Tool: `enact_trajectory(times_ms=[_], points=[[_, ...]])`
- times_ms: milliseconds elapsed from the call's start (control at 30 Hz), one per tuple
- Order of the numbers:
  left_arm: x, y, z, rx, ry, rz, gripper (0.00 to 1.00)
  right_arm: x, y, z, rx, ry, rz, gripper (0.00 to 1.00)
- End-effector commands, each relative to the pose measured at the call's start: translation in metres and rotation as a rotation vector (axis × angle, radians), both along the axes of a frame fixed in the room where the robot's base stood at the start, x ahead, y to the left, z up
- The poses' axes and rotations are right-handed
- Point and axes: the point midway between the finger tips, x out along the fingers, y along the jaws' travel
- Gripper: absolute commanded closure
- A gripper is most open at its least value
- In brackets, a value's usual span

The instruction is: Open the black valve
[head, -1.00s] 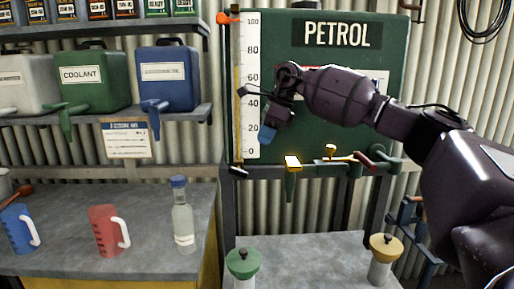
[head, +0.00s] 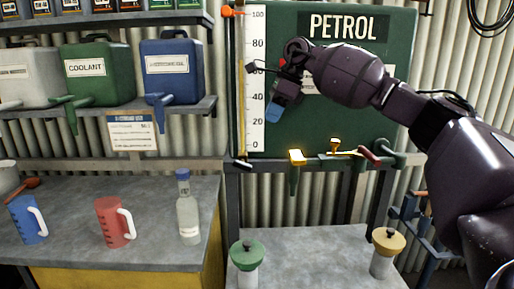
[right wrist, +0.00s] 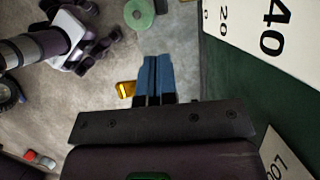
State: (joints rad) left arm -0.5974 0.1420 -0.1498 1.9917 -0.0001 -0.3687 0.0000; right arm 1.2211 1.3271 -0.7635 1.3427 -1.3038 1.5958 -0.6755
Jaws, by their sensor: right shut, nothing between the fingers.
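The black valve (head: 242,164) is a small dark handle at the foot of the white sight gauge (head: 257,100), on the left edge of the green petrol tank (head: 345,110). It looks slightly tilted and is small in the picture. My right gripper (head: 273,112) is in front of the tank, right of the gauge, at about the height of the 20 to 40 marks. It is above and to the right of the black valve, apart from it. In the right wrist view its blue fingers (right wrist: 156,75) are together and empty. My left gripper is not in view.
An orange valve (head: 230,11) is at the gauge top. A tap with a yellow handle (head: 297,157) sits under the tank, with more handles to its right.

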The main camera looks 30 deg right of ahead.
Motion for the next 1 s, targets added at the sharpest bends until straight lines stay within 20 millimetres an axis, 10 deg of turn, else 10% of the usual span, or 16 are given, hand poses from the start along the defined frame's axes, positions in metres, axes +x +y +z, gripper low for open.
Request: enact_trajectory(times_ms=[1000], points=[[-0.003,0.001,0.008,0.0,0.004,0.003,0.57,0.028,0.047,-0.125,0.001,0.002,0.001,1.0]])
